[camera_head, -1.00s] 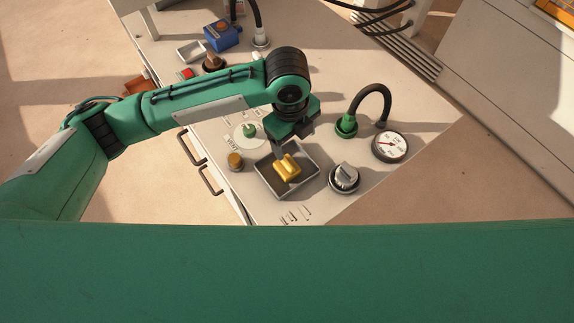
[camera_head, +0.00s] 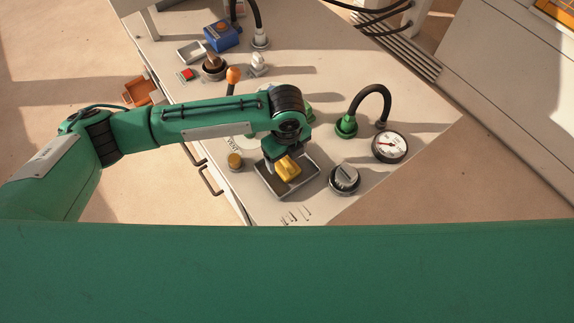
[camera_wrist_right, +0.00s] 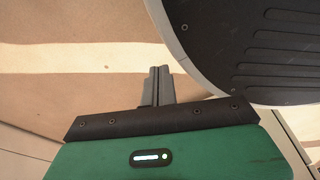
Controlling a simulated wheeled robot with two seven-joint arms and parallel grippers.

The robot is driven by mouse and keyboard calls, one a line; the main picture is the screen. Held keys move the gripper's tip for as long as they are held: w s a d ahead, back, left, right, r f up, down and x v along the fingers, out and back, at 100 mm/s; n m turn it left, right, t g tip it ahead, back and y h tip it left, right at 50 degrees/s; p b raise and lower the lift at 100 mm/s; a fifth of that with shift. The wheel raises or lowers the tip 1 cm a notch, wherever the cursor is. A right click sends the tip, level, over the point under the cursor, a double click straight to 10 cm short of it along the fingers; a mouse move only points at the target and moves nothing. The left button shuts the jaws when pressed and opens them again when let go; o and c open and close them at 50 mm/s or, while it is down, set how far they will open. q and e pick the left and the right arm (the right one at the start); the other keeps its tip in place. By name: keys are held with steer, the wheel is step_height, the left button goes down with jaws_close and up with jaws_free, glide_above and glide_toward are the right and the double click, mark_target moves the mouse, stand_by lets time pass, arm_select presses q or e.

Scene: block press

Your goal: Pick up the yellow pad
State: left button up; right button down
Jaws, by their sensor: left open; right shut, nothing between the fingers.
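The yellow pad (camera_head: 288,168) lies in a shallow grey tray (camera_head: 311,182) near the front edge of the bench. My left gripper (camera_head: 277,167) is open and points down at the tray, close over the pad. The head view does not show clearly whether its fingers touch the pad or stand on both sides of it. My right gripper (camera_wrist_right: 158,80) shows in the right wrist view, shut and empty, away from the bench top.
Around the tray stand a silver knob (camera_head: 345,178), a brass knob (camera_head: 235,160), a pressure gauge (camera_head: 389,146) and a green hose fitting (camera_head: 346,126). An orange-tipped lever (camera_head: 233,76), a red button (camera_head: 187,74) and a blue box (camera_head: 222,36) are farther back.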

mark_target(285, 161)
arm_select(q)
step_height(285, 161, down, 3)
steer(key=shift+a+r, duration=0.15)
steer(key=shift+r, duration=0.05)
steer(key=shift+f, duration=0.45)
steer(key=c, duration=1)
steer(key=shift+c, duration=0.2)
arm_select(e)
steer(key=shift+w+d, duration=0.1)
arm_select(q)
steer(key=shift+r, duration=0.15)
arm_select(e)
steer(key=shift+f, duration=0.1)
